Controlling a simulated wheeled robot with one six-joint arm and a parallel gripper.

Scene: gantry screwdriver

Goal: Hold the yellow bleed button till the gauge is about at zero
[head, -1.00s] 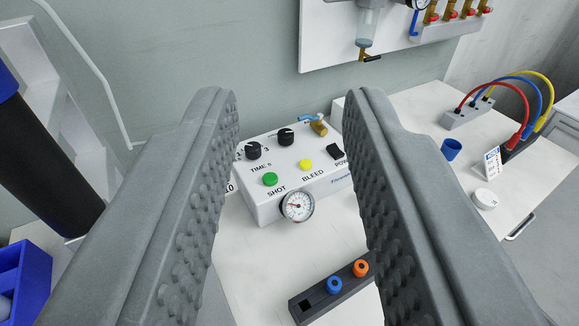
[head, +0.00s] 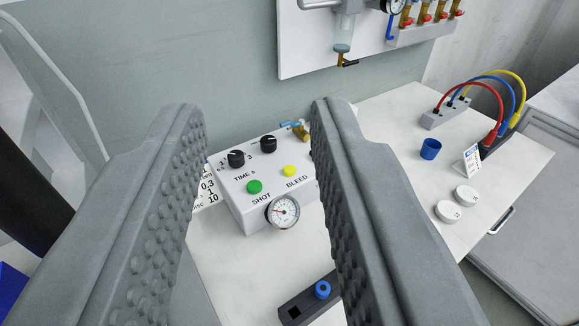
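The yellow bleed button (head: 290,171) is on the sloped top of a white control box (head: 246,214), above the word BLEED. The round gauge (head: 283,211) is on the box's front face; its needle shows, but the reading is too small to tell. A green SHOT button (head: 254,187) is left of the yellow one. My gripper (head: 258,112) is open and empty, its two grey studded fingers apart in the foreground. The box shows between them, farther off, and nothing touches the button. The right finger hides the box's right end.
Two black knobs (head: 236,159) and a brass valve with a blue lever (head: 301,130) stand at the box's back. A dark holder (head: 295,311) with a blue cap lies in front. A blue cup (head: 430,149) and white discs (head: 466,195) are on the right of the table.

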